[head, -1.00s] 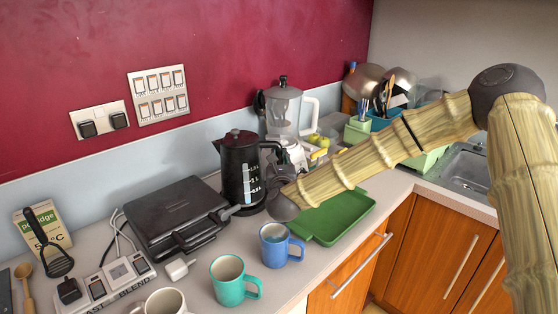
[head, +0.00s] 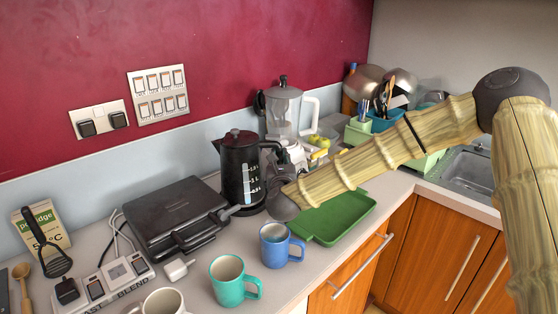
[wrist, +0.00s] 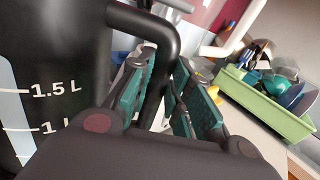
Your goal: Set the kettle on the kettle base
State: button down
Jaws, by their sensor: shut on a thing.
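The black kettle (head: 240,170) stands upright on the counter in the head view, between the black grill and the blender. Its water gauge faces the camera. In the wrist view the kettle body (wrist: 50,40) fills the left side, with marks such as 1.5 L. My gripper (wrist: 160,95) has its green-padded fingers on either side of the black kettle handle (wrist: 155,75) and is shut on it. In the head view my wrist hides the gripper and part of the handle. The kettle base is not clearly visible; I cannot tell whether the kettle rests on it.
The black grill (head: 175,215) stands just left of the kettle, the blender (head: 284,110) behind it to the right. A blue mug (head: 274,246), a teal mug (head: 228,282) and a green tray (head: 340,218) lie in front. The dish rack (wrist: 265,105) is at the right.

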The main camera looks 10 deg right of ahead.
jog(key=shift+f+b, duration=0.5)
jog(key=shift+b, duration=0.1)
dwell(0.3)
jog(key=c, duration=1.6)
grip_release()
jog(key=shift+s+f, duration=0.15)
jog(key=shift+f, duration=0.05)
jog(key=s+a+b, duration=0.1)
jog(key=s+b, duration=0.2)
jog(key=s, duration=0.7)
jog(key=shift+s+r, duration=0.15)
jog(key=shift+s, duration=0.15)
